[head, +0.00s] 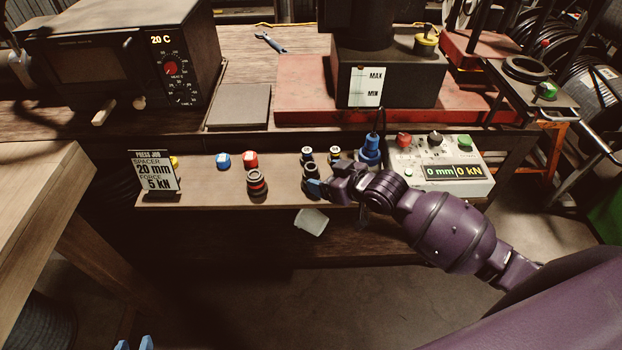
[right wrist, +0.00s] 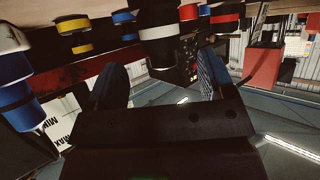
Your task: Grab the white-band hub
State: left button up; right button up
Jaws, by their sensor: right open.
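The white-band hub, a dark cylinder with a pale band, stands on the narrow shelf in the head view (head: 309,170). It also shows in the right wrist view (right wrist: 158,32), just beyond and between the fingertips. My right gripper (head: 315,187) is at the hub's near side, its blue fingers open. In the right wrist view the two fingers (right wrist: 160,80) are spread wide with nothing held between them. The head view partly hides the hub's lower part behind the gripper. My left gripper (head: 134,343) shows only as two separated blue fingertips at the bottom edge.
A red-band hub (head: 257,184) stands to the left, with blue (head: 223,160) and red (head: 250,159) caps behind. A blue connector (head: 370,150) and control box (head: 440,165) are right.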

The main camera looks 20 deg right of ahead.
aim_at(317, 175)
jog(key=shift+f+x, duration=0.2)
jog(key=shift+x, duration=2.65)
jog(key=shift+s, duration=0.15)
jog(key=shift+c, duration=0.4)
jog(key=shift+r, duration=0.1)
jog(key=c, duration=1.3)
jog(key=shift+o, duration=0.2)
